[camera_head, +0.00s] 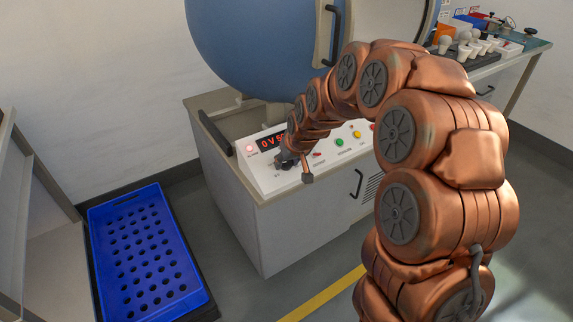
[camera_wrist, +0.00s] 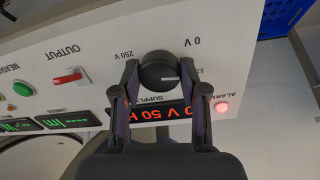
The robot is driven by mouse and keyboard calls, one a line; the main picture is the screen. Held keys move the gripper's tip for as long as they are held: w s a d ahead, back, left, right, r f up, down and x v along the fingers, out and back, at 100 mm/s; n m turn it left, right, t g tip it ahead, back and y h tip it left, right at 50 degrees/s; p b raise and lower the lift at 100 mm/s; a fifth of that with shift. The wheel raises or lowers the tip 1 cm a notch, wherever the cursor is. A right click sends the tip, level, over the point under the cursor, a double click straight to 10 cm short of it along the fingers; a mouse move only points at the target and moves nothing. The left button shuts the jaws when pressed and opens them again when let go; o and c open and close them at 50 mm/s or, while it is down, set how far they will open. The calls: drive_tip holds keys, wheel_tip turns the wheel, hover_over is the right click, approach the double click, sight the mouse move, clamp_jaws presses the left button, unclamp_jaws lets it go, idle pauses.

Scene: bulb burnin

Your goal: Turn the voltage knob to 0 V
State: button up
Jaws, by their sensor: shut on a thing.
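The black voltage knob (camera_wrist: 158,66) is on the white control panel, between the labels 250 V and 0 V (camera_wrist: 193,42), which appear upside down in the wrist view. A short pale mark shows on its face. My gripper (camera_wrist: 160,74) is shut on the knob, one finger on each side. In the head view my gripper (camera_head: 288,162) is at the panel's left part and hides most of the knob.
A red OUTPUT switch (camera_wrist: 67,78) and a green button (camera_wrist: 22,88) are on the same panel. A lit alarm lamp (camera_wrist: 221,107) is near my finger. A blue perforated crate (camera_head: 147,255) stands left of the cabinet. A table with bulbs and cups is at the back right.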

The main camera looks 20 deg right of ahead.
drive_tip(key=n, duration=0.4)
drive_tip(key=shift+s+f+n, duration=0.15)
drive_tip(key=shift+n, duration=1.65)
drive_tip(key=o, duration=1.1)
drive_tip(key=shift+o, duration=0.2)
drive_tip(key=shift+r, duration=0.2)
